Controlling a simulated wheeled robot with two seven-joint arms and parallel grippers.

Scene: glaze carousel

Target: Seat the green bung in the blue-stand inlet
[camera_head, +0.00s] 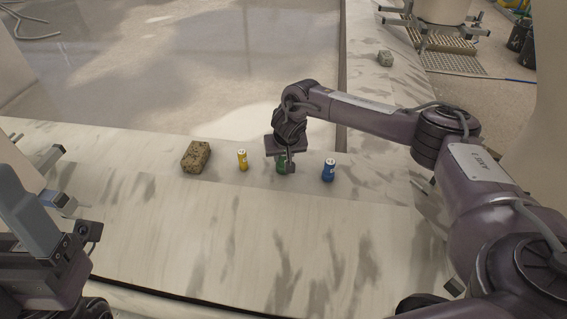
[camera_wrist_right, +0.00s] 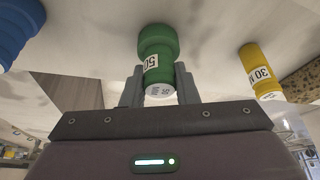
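The green bung (camera_head: 281,168) stands on the pale ledge between a yellow bung (camera_head: 242,159) and a blue bung (camera_head: 329,170). My right gripper (camera_head: 284,160) is over it and partly hides it. In the right wrist view, the green bung (camera_wrist_right: 157,50) sits between the two fingers (camera_wrist_right: 159,85), which lie close against both sides with no clear gap. Its white-labelled end faces the wrist camera. Part of my left gripper (camera_head: 35,225) shows at the lower left, its fingertips not clear. I cannot make out a blue stand or its inlet.
A speckled stone block (camera_head: 196,157) lies left of the yellow bung. A smaller block (camera_head: 385,58) lies at the back right near a metal-legged stand (camera_head: 440,20) and a grating (camera_head: 455,63). The front of the ledge (camera_head: 220,235) is clear.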

